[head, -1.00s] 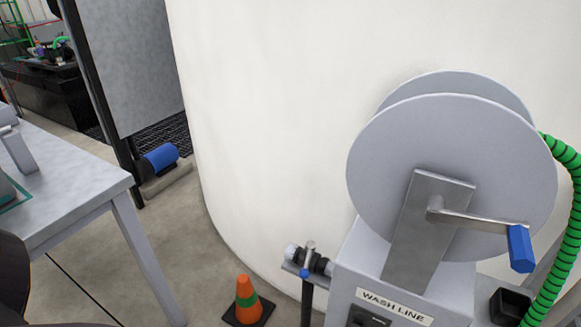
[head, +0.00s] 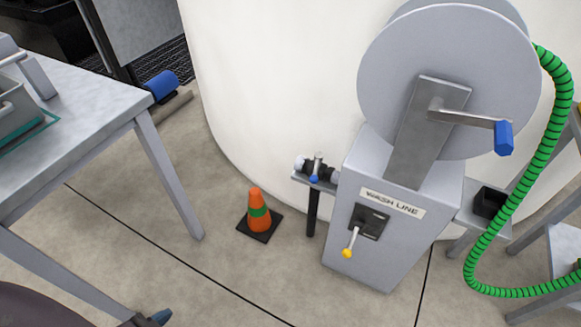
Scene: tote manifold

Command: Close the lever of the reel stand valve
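The grey reel stand (head: 365,255) carries a label reading WASH LINE. On its front is a black valve plate (head: 370,219) with a short metal lever (head: 351,240) that slants down and slightly left to a yellow tip. A small dark valve fitting (head: 318,168) with a blue-tipped handle (head: 315,176) sits on a bracket at the stand's left side. Neither of my grippers can be made out in the head view, and nothing touches the lever.
The reel (head: 445,75) has a blue-handled crank (head: 503,138). A green hose (head: 548,130) loops down at the right. An orange cone (head: 258,212) stands left of the stand. A grey table (head: 100,100) is at the left. Open floor (head: 270,275) lies in front.

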